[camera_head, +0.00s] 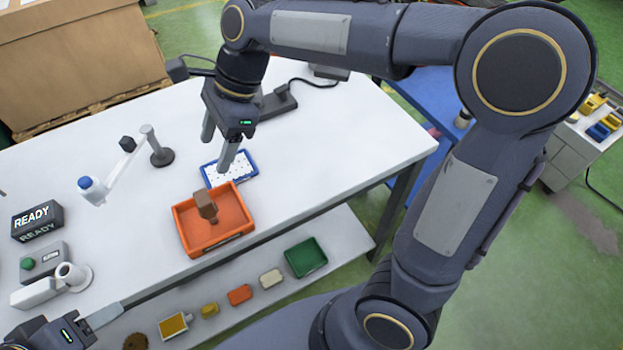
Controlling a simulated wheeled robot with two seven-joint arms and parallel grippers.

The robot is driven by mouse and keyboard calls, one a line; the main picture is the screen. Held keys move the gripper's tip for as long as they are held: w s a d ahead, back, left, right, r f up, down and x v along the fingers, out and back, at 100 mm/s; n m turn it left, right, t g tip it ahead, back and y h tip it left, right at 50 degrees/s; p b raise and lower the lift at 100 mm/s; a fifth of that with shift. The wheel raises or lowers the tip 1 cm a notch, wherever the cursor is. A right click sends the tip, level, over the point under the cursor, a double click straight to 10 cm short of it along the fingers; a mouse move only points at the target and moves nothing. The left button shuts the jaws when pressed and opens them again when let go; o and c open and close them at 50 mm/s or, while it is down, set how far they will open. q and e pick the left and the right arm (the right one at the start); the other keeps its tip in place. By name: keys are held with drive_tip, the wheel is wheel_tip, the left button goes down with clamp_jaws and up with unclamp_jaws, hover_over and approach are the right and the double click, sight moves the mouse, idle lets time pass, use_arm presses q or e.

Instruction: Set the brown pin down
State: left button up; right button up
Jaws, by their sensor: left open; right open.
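The brown pin (205,203) is a short, thick block-like piece. It stands up inside the orange tray (237,238), toward its left back part, and looks upright or slightly tilted. My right gripper (216,151) is open and empty. It hangs above the table behind the orange tray, with one finger over the blue-rimmed white tray (245,178), apart from the pin. My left gripper (98,319) is open at the lower left, by the table's front edge, with no object seen in it. Part of it is cut off by the frame.
A READY sign box (38,221), a green-button box (43,262), a white jointed arm with a blue cap (92,188) and a grey post (159,150) stand at left. A lower shelf holds a green tray (305,257) and several small pieces. The white table's right side is clear.

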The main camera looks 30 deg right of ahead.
drive_tip(key=s+d+f+n+t+h, duration=0.1)
drive_tip(key=s+d+f+n+t, duration=0.1)
drive_tip(key=s+d+n, duration=0.5)
drive_tip(key=s+d+f+n+t, duration=0.3)
drive_tip(key=s+d+f+n, duration=0.1)
drive_tip(key=s+d+n, duration=0.3)
drive_tip(key=s+n, duration=0.2)
drive_tip(key=s, duration=0.1)
drive_tip(key=shift+s+t+h, duration=0.3)
drive_tip(key=shift+h, duration=0.1)
drive_tip(key=shift+c, duration=0.3)
